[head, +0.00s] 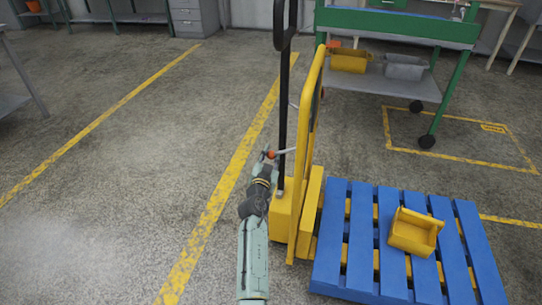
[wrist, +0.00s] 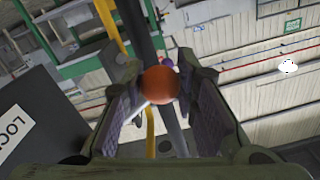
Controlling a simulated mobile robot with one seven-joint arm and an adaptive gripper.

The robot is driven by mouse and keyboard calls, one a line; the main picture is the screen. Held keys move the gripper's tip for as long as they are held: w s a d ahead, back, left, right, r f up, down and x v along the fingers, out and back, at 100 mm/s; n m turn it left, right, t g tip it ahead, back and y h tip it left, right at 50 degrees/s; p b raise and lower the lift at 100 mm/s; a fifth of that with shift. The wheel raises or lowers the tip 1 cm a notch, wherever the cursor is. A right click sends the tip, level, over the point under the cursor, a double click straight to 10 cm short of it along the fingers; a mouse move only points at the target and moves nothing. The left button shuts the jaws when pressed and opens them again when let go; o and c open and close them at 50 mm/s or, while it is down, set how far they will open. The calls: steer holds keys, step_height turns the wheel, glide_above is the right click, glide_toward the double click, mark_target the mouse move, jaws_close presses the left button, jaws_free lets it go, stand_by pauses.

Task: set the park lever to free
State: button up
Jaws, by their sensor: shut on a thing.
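The park lever is a thin pale rod (head: 286,151) on the yellow pallet truck (head: 308,120). It sticks out to the left from the truck's mast side, near the black handle post, and ends in an orange ball knob (head: 270,154). My gripper (head: 266,158) reaches up from below and is at the knob. In the wrist view the knob (wrist: 159,84) sits between the two fingers of my gripper (wrist: 160,92), which are shut on it. The rod's pivot is hard to make out.
A blue pallet (head: 335,235) with a yellow bin (head: 415,232) lies to the right on the truck's forks. A green cart (head: 400,25) stands behind. A dark plate with a cut-off label "LOC" (wrist: 12,135) is at the wrist view's left. Floor to the left is clear.

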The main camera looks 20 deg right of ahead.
jaws_close()
steer(key=shift+b, duration=0.3)
steer(key=shift+w+a+r+m+b, duration=0.3)
steer(key=shift+r+m+b, duration=0.25)
steer(key=shift+m+b, duration=0.45)
steer(key=b, duration=0.1)
steer(key=r+m+b, duration=0.1)
steer(key=shift+w+a+r+b, duration=0.1)
steer(key=shift+a+r+b, duration=0.15)
steer(key=shift+b, duration=0.15)
step_height(320, 180, up, 6)
steer(key=m+b, duration=0.5)
steer(key=b, duration=0.1)
steer(key=shift+f+m, duration=0.25)
steer(key=shift+m, duration=0.15)
steer(key=shift+s+d+r+m+b, duration=0.15)
steer(key=shift+r+m+b, duration=0.3)
steer(key=shift+r+m, duration=0.1)
steer(key=shift+s+d+r+m+b, duration=0.1)
steer(key=shift+d+r+m+b, duration=0.05)
steer(key=shift+r+m+b, duration=0.35)
steer(key=shift+s+d+r+m+b, duration=0.1)
steer(key=shift+d+r+m+b, duration=0.1)
steer(key=shift+r+m, duration=0.25)
steer(key=shift+s+d+r+m+b, duration=0.1)
steer(key=shift+d+r+m, duration=0.05)
steer(key=shift+r+m, duration=0.3)
